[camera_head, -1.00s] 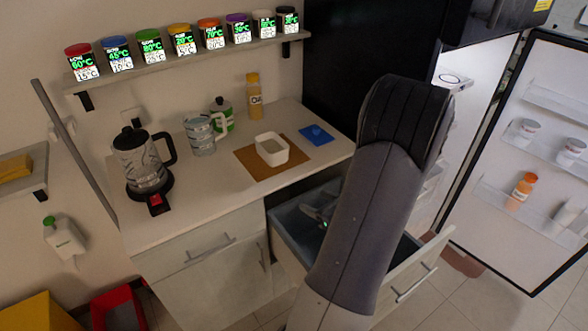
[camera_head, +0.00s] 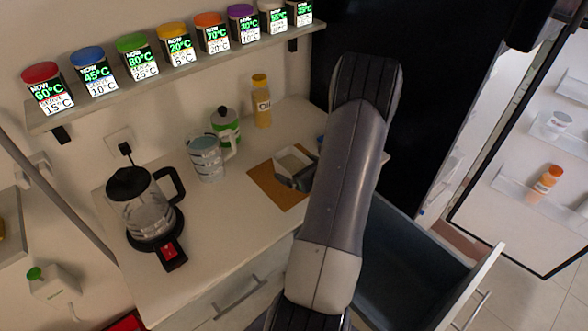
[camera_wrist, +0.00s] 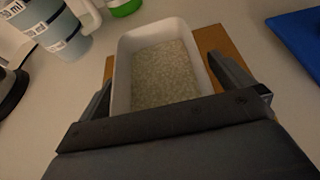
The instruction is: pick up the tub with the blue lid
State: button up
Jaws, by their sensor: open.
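The tub with the blue lid (camera_head: 93,74) stands upright on the wall shelf, second from the left, with a label reading 45°C and 10°C. It is not in the wrist view. My gripper (camera_head: 295,181) is low over the counter at the white square container, well below and to the right of the tub. In the wrist view my gripper (camera_wrist: 162,75) is open, its fingers on either side of the near part of the container (camera_wrist: 122,75), which holds a grainy greenish filling. I cannot tell whether they touch it.
Red-lidded (camera_head: 47,88) and green-lidded (camera_head: 137,56) tubs flank the blue one on the shelf (camera_head: 165,72). A drawer (camera_head: 410,262) is open at the right.

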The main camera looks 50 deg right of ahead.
jog(key=shift+c, duration=0.2)
jog(key=c, duration=1.2)
jog(key=shift+o, duration=0.2)
jog(key=shift+r, duration=0.15)
notch_tip(320, 180, up, 10)
jog(key=shift+b, duration=0.3)
